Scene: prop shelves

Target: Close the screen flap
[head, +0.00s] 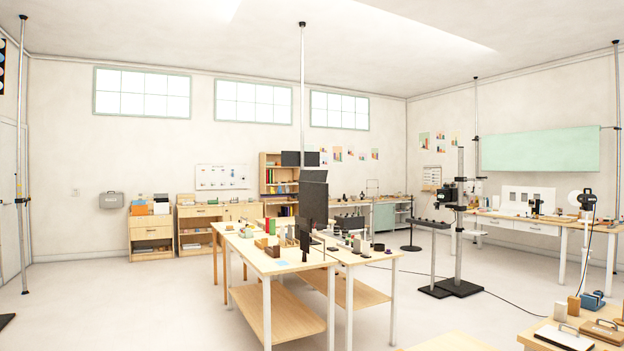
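A dark upright panel (314,203), which looks like a screen, stands over the middle wooden table. A thinner dark piece (314,176) tops it at a slant, and a narrow dark piece (304,241) stands lower at its near left side. I cannot tell which of these is the screen flap, or how far it is open. Neither of my grippers is in view.
The middle table (262,262) carries several small blocks and props and has a lower shelf. A camera stand (459,230) with a black base is to the right. Another table (452,341) is at the lower right. The floor (150,310) at the left is clear.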

